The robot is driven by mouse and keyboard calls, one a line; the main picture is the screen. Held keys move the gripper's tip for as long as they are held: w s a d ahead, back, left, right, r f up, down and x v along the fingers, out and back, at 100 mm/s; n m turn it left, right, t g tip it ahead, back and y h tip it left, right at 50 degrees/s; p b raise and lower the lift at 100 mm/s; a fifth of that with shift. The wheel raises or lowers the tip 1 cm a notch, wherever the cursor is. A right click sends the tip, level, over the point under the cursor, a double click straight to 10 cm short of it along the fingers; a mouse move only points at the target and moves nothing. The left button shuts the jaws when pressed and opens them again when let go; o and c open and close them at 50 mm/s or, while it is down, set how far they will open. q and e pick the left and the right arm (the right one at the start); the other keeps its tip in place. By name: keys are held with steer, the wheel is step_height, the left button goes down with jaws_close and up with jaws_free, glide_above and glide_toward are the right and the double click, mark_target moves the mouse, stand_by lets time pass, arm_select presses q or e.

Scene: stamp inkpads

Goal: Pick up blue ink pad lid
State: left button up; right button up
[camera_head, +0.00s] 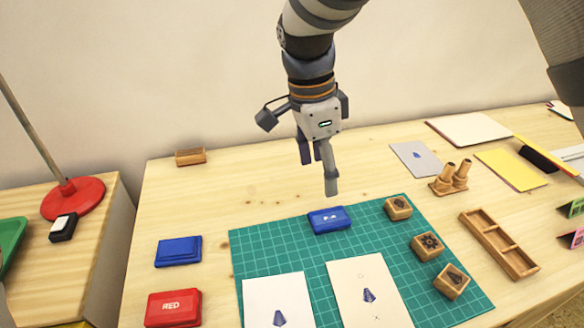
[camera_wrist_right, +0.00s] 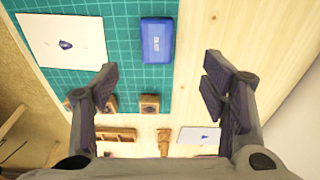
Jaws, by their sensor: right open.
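A blue lid-like block (camera_head: 330,219) with a small white label lies on the green cutting mat, near its back edge. It also shows in the right wrist view (camera_wrist_right: 157,40), ahead of the fingers. A second blue block (camera_head: 178,251) with no visible label lies on the bare table to the left of the mat. My right gripper (camera_head: 318,172) points down above the labelled block, apart from it. Its two fingers are spread and empty, also in the right wrist view (camera_wrist_right: 160,78). My left gripper is not in view.
The cutting mat (camera_head: 262,250) also carries two printed cards and wooden stamps (camera_head: 398,208) to the right of the labelled block. A red ink pad (camera_head: 173,308) sits at the front left. A wooden tray (camera_head: 499,244) lies right of the mat. The table behind the mat is mostly clear.

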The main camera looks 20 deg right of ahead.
glide_toward(329, 218)
steer(key=shift+s+f, duration=0.6)
steer(key=shift+f, duration=0.1)
steer(key=f, duration=0.2)
steer(key=d+f, duration=0.1)
steer(key=f, duration=0.1)
steer(key=w+f+b, duration=0.1)
steer(key=f, duration=0.1)
steer(key=shift+d+f, duration=0.2)
steer(key=shift+f, duration=0.2)
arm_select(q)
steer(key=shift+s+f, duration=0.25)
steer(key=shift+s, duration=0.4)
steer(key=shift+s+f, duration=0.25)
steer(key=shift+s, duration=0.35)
arm_select(e)
steer(key=c, duration=0.9)
